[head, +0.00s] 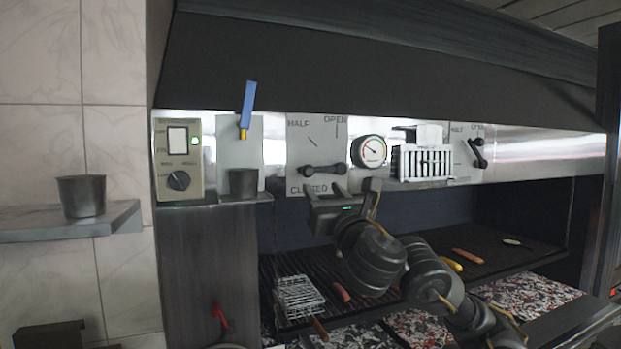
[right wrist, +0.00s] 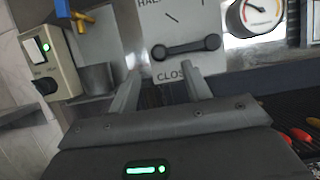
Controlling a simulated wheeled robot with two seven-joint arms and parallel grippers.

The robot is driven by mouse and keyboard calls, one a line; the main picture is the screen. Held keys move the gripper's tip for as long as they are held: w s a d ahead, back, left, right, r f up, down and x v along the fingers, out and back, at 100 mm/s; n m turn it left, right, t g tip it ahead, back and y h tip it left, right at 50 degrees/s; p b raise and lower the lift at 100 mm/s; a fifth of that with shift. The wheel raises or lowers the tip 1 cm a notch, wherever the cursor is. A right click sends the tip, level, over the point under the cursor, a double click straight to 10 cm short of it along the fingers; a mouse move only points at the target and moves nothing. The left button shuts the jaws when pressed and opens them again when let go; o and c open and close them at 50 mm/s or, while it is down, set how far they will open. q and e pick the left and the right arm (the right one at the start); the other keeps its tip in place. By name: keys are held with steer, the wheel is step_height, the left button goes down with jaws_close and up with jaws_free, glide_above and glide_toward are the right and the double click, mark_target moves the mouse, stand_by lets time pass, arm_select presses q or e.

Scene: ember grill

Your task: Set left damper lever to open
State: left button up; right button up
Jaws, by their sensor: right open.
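The left damper lever (head: 323,170) is a dark bar with round ends on a pale plate (head: 300,150) marked HALF, OPEN and CLOSED. It lies nearly level, just above the CLOSED mark, and also shows in the right wrist view (right wrist: 186,47). My right gripper (head: 340,188) is in front of and just below the lever. In the right wrist view its two fingers (right wrist: 163,82) are spread, point up at the plate's lower edge, and hold nothing. The lever lies beyond the fingertips; contact does not show. My left gripper is not in view.
A round gauge (head: 369,151) sits right of the plate, then a white slatted rack (head: 422,163) and a second damper lever (head: 478,152). A blue-handled tap (head: 248,106) and control box (head: 179,158) are left. Below, the grill (head: 283,264) holds food and a wire basket (head: 298,297).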

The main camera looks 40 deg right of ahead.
mark_target(309, 173)
steer(key=b+x, duration=0.2)
steer(key=x, duration=0.5)
steer(key=shift+w, duration=0.3)
steer(key=shift+w+d+r, duration=0.2)
steer(key=shift+w, duration=0.2)
jaws_close()
